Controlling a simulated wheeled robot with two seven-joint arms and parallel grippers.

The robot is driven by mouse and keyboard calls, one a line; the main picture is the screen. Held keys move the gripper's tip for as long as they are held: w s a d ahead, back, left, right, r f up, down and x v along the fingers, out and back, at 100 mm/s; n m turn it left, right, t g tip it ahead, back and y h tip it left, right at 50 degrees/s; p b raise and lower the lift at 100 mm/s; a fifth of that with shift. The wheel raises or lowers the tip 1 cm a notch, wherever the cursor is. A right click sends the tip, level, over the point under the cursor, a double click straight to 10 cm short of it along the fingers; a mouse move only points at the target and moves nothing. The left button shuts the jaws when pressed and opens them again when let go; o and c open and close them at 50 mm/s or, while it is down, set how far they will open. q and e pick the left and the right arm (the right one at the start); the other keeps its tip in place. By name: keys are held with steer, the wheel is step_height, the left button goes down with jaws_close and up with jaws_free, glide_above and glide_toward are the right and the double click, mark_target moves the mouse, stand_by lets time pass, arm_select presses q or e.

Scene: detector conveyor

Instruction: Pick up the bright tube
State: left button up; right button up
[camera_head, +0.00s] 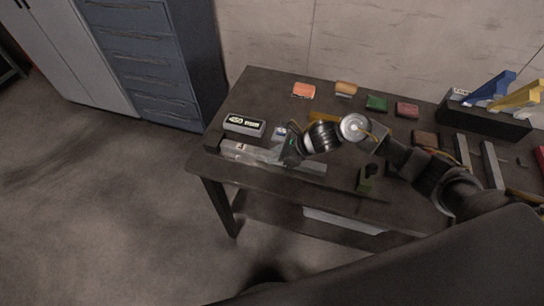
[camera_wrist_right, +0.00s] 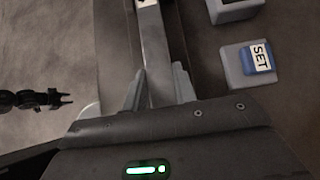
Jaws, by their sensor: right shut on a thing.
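A long pale grey bar (camera_head: 308,166), the brightest tube-like thing here, lies along the front left of the table; I cannot tell for sure that it is the bright tube. My right gripper (camera_head: 284,159) reaches down over its middle. In the right wrist view the bar (camera_wrist_right: 154,52) runs between the two fingers of my right gripper (camera_wrist_right: 158,88), which are shut on it. The fingers hide part of it. A dark two-pronged tip, likely my left gripper (camera_wrist_right: 66,99), shows small at the left of the wrist view.
A display box (camera_head: 244,124) and a small SET block (camera_wrist_right: 240,65) stand behind the bar. Several coloured blocks line the back. A dark holder (camera_head: 486,122) and grey bars (camera_head: 492,165) are at the right.

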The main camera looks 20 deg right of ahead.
steer(key=shift+w+r, duration=0.1)
jaws_close()
steer(key=shift+r, duration=0.15)
step_height(320, 180, up, 10)
steer(key=p, duration=0.5)
steer(key=shift+p, duration=0.35)
steer(key=shift+d, duration=0.1)
